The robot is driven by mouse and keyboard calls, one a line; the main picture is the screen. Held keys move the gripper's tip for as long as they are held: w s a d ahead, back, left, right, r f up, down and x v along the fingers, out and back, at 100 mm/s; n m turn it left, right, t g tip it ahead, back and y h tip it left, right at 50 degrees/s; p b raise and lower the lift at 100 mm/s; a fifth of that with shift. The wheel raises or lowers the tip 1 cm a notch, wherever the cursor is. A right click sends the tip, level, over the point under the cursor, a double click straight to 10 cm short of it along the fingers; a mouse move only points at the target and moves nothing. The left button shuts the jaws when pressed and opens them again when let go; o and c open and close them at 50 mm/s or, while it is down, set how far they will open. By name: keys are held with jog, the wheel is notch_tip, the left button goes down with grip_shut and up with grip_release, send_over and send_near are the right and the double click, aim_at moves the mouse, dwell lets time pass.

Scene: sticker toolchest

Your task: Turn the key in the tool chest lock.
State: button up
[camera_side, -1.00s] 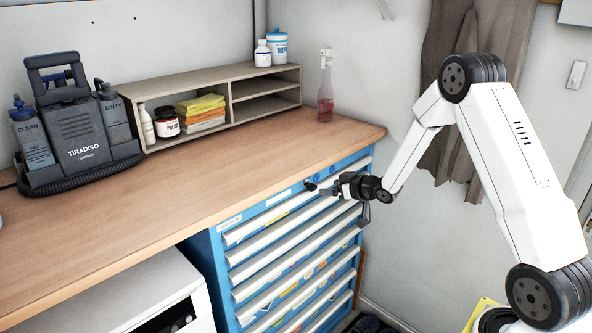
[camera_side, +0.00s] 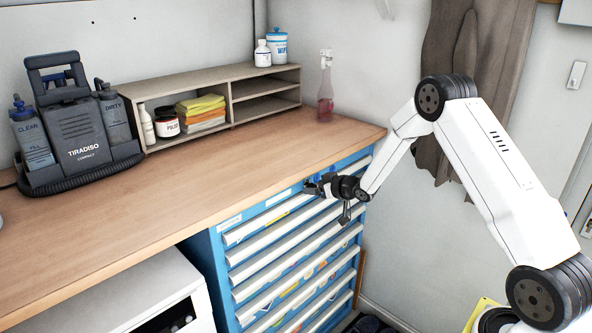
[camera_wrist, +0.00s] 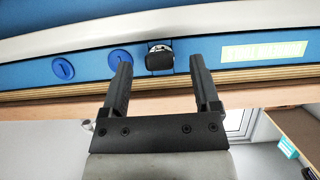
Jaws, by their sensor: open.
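The blue tool chest (camera_side: 217,262) with white-edged drawers stands under the workbench. In the wrist view, a key with a dark head (camera_wrist: 160,60) sits in the chest's blue top strip (camera_wrist: 90,66). My gripper (camera_wrist: 160,67) is open, one dark finger on each side of the key head in the picture, with a gap on both sides. I cannot tell how deep the fingers reach along the key. In the side view my gripper (camera_side: 316,187) is at the upper front of the chest and hides the key there.
Two round blue slotted discs (camera_wrist: 62,69) and a pale label (camera_wrist: 262,50) are on the strip beside the key. The wooden bench top (camera_side: 200,190) overhangs close by. A spray bottle (camera_side: 325,95) stands on the bench. Room in front of the drawers is free.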

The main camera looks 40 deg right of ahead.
grip_shut()
jog(key=shift+d+m+y, duration=0.15)
jog(key=shift+m+y, duration=0.65)
jog(key=shift+m, duration=0.4)
